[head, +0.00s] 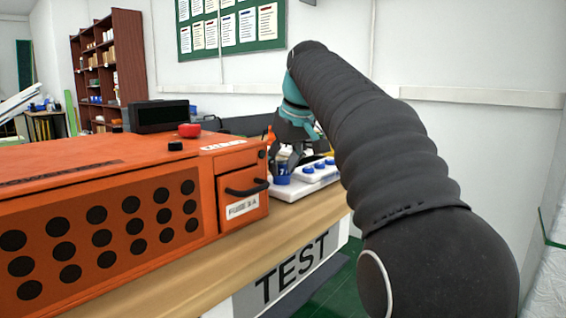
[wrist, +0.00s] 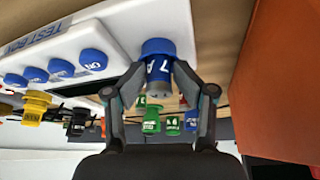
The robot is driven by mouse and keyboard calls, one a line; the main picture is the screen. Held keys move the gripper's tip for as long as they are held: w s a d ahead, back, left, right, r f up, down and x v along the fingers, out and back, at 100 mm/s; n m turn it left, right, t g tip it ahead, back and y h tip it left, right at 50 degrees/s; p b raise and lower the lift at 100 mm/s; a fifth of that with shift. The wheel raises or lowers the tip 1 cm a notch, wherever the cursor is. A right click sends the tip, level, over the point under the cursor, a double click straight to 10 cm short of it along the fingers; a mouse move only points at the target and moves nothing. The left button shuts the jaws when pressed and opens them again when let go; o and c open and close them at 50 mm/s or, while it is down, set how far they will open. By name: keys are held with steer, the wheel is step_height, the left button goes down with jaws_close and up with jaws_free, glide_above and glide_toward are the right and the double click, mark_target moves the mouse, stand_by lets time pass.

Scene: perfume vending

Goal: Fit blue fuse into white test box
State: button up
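The blue fuse (wrist: 158,68), marked "7 A", is between my gripper's fingertips (wrist: 159,72) in the wrist view, and both tips appear to press on its sides. Its blue end is at the edge of the white test box (wrist: 110,30); I cannot tell whether it is seated. In the head view my gripper (head: 284,165) points down over the box's near left end, with the blue fuse (head: 282,179) below it. The test box (head: 318,181) has a row of blue caps. The socket under the fuse is hidden.
A big orange unit (head: 100,190) with a black handle stands left of the box, close to my gripper. Several green, yellow, red and black fuses (wrist: 152,120) show beyond the fingers. The wooden bench (head: 190,275) has clear room along its front edge.

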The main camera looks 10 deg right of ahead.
steer(key=shift+f, duration=0.55)
steer(key=shift+r+p, duration=0.4)
steer(key=shift+r, duration=0.05)
steer(key=p+v, duration=0.4)
steer(key=v, duration=0.8)
steer(key=shift+w+r, duration=0.25)
steer(key=shift+r, duration=0.15)
steer(key=shift+s, duration=0.1)
